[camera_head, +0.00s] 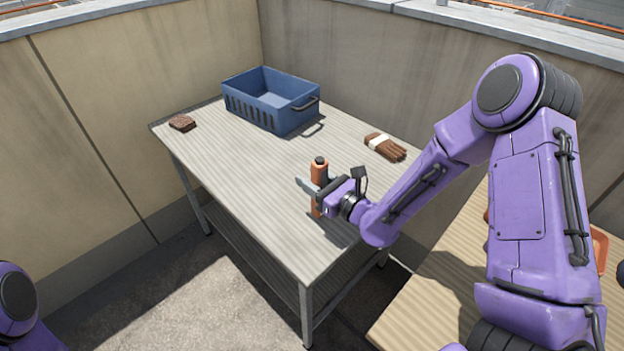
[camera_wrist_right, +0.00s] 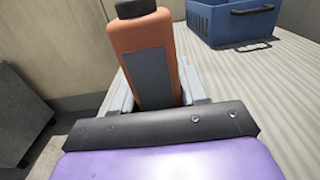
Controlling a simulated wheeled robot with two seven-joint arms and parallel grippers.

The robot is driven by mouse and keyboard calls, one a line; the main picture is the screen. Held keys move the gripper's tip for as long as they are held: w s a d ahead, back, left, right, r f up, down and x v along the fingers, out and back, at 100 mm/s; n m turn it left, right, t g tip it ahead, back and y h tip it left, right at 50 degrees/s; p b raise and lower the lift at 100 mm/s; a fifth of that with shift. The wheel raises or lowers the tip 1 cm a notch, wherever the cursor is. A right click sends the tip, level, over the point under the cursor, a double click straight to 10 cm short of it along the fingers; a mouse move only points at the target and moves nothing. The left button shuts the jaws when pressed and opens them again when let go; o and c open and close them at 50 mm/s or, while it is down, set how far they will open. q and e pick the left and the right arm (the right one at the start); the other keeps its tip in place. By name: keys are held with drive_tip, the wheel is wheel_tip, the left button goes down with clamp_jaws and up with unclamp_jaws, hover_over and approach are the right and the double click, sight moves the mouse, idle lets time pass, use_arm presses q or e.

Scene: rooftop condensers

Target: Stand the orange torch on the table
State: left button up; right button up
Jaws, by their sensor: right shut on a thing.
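The orange torch (camera_head: 319,172) is upright at the near right part of the grey table (camera_head: 235,170), with its black cap at the top. My right gripper (camera_head: 312,190) is shut on the torch around its middle. In the right wrist view the torch (camera_wrist_right: 138,52) stands between the grey fingers (camera_wrist_right: 155,92), with a dark panel on its side. I cannot tell whether its base touches the tabletop. Only part of my left arm shows at the lower left of the head view; its gripper is out of view.
A blue crate (camera_head: 296,119) with a handle stands at the table's back; it also shows in the right wrist view (camera_wrist_right: 225,22). A brown block (camera_head: 182,123) lies at the left corner. A brown bundle with a pale band (camera_head: 385,146) lies at the right. The table's middle is clear.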

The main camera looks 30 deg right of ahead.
drive_tip(key=shift+f, duration=0.1)
drive_tip(key=o, duration=1.2)
drive_tip(key=shift+s, duration=0.1)
drive_tip(key=v, duration=1.2)
